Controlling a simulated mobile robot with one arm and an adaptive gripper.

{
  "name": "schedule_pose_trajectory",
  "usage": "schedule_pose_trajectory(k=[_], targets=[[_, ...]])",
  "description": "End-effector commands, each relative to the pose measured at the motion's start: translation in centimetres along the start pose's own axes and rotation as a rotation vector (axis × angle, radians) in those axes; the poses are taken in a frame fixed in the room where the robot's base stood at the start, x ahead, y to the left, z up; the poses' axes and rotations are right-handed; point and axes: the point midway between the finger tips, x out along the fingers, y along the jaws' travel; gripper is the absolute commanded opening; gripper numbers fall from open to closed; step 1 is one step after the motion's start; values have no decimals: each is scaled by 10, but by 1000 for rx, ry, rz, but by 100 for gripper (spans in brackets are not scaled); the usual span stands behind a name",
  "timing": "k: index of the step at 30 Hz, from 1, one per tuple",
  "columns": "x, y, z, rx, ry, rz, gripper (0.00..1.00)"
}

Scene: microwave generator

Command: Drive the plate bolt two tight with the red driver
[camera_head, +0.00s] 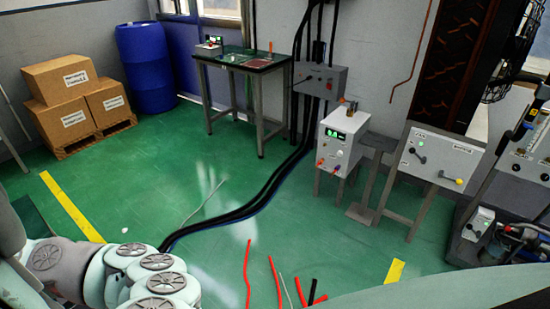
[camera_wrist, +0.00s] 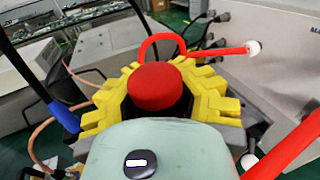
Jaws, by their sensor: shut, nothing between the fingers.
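My gripper (camera_wrist: 156,88) shows in the wrist view, with yellow ridged sides around a red domed middle, beyond my pale green wrist; it is shut and empty. It is not in the head view. I cannot pick out the red driver for certain. A red rod or tube with a pale tip (camera_wrist: 222,51) lies beyond the gripper, and a thicker red one (camera_wrist: 285,150) is at the lower right. Plate bolt two cannot be made out in either view. A white box with a green display (camera_head: 337,140) stands right of centre in the head view.
A workbench (camera_head: 242,60) with a green top stands at the back. Boxes (camera_head: 75,95) and a blue drum (camera_head: 147,65) are at the back left. Black cables (camera_head: 250,208) and red lengths (camera_head: 248,272) lie on the floor. Open floor (camera_head: 150,180) is left of the cables.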

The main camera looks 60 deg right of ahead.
Motion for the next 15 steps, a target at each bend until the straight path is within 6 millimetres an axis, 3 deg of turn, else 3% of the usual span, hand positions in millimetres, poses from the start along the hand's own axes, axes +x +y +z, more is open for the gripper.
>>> schedule_pose_trajectory(k=[15], targets=[[-1, -2, -4, 1, -1, -5, 0]])
